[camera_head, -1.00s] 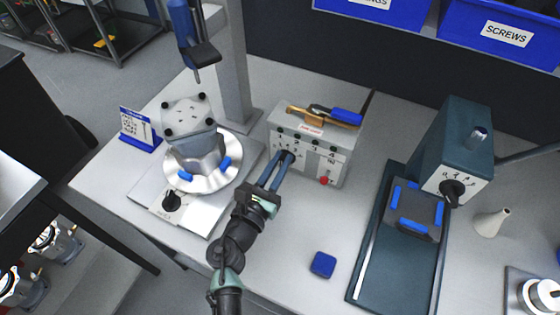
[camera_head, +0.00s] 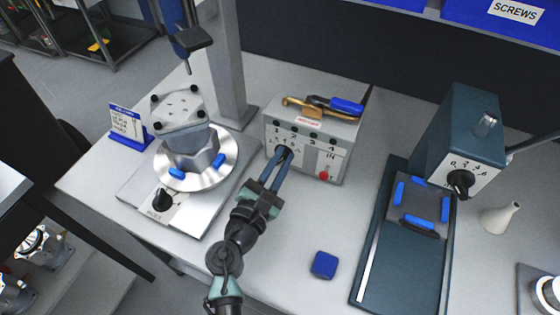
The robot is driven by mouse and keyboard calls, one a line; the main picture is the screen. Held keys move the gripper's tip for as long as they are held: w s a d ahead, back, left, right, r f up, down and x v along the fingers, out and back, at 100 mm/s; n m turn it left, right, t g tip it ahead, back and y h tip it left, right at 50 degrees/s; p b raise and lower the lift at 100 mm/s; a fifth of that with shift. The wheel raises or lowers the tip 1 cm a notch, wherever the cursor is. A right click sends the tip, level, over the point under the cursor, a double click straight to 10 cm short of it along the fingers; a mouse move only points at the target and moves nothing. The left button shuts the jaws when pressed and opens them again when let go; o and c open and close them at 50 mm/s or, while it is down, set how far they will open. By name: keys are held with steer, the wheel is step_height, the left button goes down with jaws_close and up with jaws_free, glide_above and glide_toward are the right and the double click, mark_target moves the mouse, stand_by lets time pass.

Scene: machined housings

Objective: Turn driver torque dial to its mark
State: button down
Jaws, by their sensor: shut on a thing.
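The driver controller is a light grey box (camera_head: 337,159) at the back middle of the bench, with a row of numbered marks, lamps and a red button (camera_head: 324,175) on its front. My gripper (camera_head: 284,154) reaches to the left part of that front face. Its fingers are shut on the torque dial, which they mostly hide. Part of a printed scale shows around the fingertips. The dial's pointer and its mark cannot be made out. The blue driver (camera_head: 177,22) hangs from a column at the upper left.
A metal housing (camera_head: 183,135) sits on a round turntable with a black knob (camera_head: 162,199) to the left. A blue block (camera_head: 323,265) lies in front. A dark green press (camera_head: 462,140) and a white nozzle (camera_head: 499,217) stand right.

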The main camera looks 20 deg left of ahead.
stand_by(0.3)
steer(key=c, duration=0.9)
jaws_free()
steer(key=shift+o, duration=0.2)
steer(key=s+b, duration=0.1)
steer(key=s, duration=1.2)
steer(key=shift+a, duration=0.2)
